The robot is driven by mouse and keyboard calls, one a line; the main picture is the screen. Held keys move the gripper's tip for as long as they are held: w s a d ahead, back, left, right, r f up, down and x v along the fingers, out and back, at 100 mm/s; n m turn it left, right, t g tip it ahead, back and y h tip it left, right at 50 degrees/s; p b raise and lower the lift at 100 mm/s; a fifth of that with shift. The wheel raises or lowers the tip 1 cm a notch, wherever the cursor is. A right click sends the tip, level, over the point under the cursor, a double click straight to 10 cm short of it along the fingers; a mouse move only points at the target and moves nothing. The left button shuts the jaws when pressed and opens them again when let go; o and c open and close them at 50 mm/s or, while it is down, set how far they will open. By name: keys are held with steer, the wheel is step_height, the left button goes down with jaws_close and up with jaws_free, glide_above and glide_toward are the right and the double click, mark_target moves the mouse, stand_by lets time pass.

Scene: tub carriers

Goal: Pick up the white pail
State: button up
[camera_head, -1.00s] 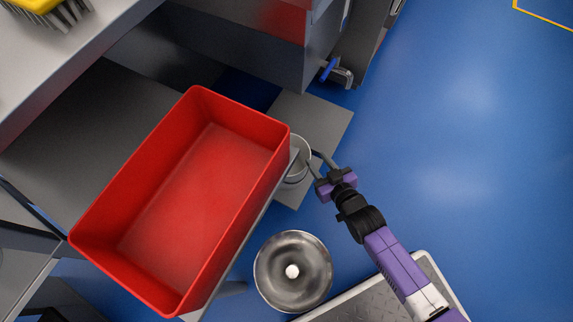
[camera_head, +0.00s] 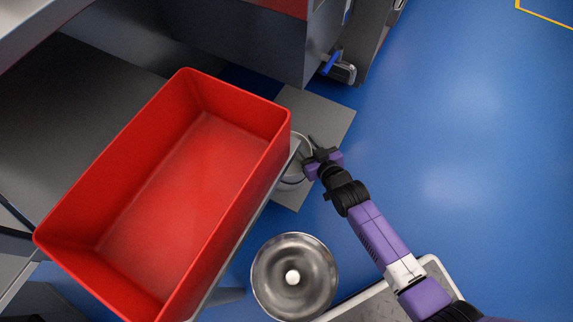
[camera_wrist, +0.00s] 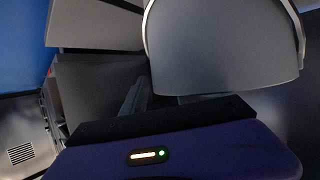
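The white pail (camera_head: 293,175) stands low beside the red tub's right side in the head view. The tub's edge and my gripper hide part of it. My gripper (camera_head: 308,150) is at the pail's right rim, with its fingers apart and reaching over the pail's mouth. I cannot tell whether they touch it. In the wrist view, one dark finger (camera_wrist: 136,97) shows, and a pale curved edge around a grey surface, apparently the pail (camera_wrist: 147,30), fills the upper middle.
A large empty red tub (camera_head: 72,222) is just left of the pail. A round metal dish (camera_head: 318,277) with a white knob lies below. A grey cabinet (camera_head: 240,40) with a blue-handled tap (camera_head: 333,62) stands above. Blue floor is open at right.

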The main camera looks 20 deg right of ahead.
jaws_close()
steer(key=shift+s, duration=0.1)
stand_by(1.2)
